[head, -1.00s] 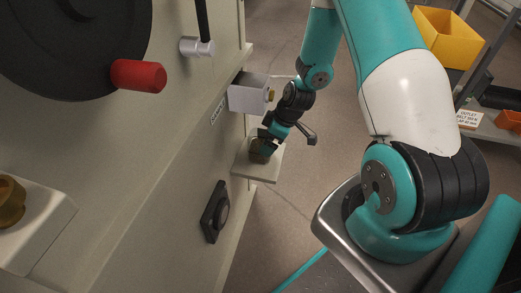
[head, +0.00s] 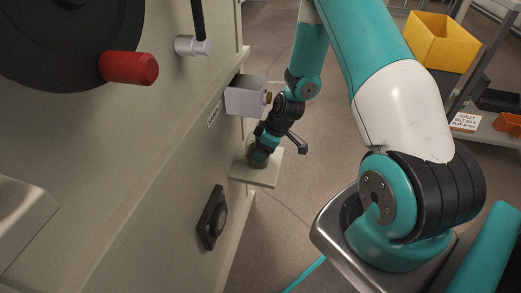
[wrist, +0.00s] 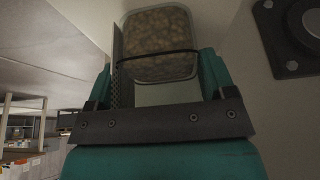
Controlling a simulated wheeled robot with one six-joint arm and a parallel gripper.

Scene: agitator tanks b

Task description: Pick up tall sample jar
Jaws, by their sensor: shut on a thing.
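The tall sample jar (wrist: 158,30) is a clear, rounded-square container full of beige granules. It fills the space between the fingers in the wrist view, with a thin dark band across it. My gripper (head: 260,154) is shut on the jar, one teal finger on each side. In the head view the jar (head: 257,162) shows only as a small brownish shape below the gripper, at the pale shelf (head: 265,180) on the tank wall. The gripper hides much of it. I cannot tell whether its base touches the shelf.
A pale box with a brass fitting (head: 245,98) juts from the wall just above the gripper. A black square fitting (head: 213,217) is on the wall below. A red handle (head: 129,68) sticks out upper left. A rack with a yellow bin (head: 441,40) stands right. Floor between is open.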

